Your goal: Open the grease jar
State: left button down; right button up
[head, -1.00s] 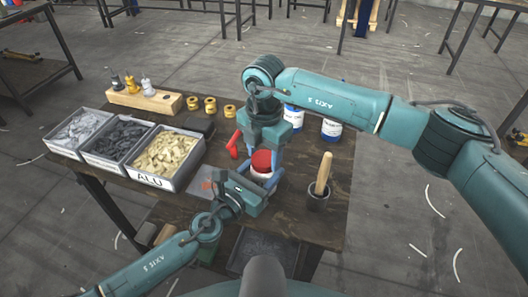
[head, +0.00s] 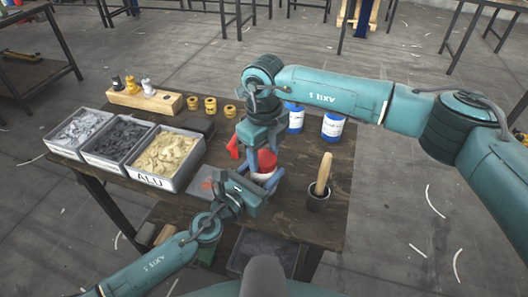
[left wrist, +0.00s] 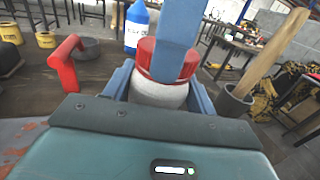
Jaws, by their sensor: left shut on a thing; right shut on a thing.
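The grease jar is a white jar (head: 264,176) with a red lid (head: 267,160), upright near the middle of the table. It also shows in the left wrist view as a white body (left wrist: 158,95) under the red lid (left wrist: 165,62). My left gripper (head: 262,183) is shut around the jar body from the near side, with its blue fingers on both sides. My right gripper (head: 265,150) reaches down from above and is shut on the red lid. One blue finger of it crosses the lid in the left wrist view. The lid still sits on the jar.
A red handle (head: 234,146) stands close left of the jar. A dark pot (head: 318,200) with a wooden stick is to the right. Blue-and-white containers (head: 332,127) stand behind. An ALU bin (head: 152,182) and other bins are left. Bare table lies right of the jar.

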jog(key=n, duration=0.4)
jog(key=shift+n, duration=0.3)
jog(key=n, duration=0.4)
jog(key=shift+r, duration=0.1)
jog(key=n, duration=0.4)
jog(key=shift+n, duration=0.3)
jog(key=n, duration=0.8)
jog(key=shift+n, duration=0.3)
jog(key=n, duration=1.4)
jog(key=shift+n, duration=0.3)
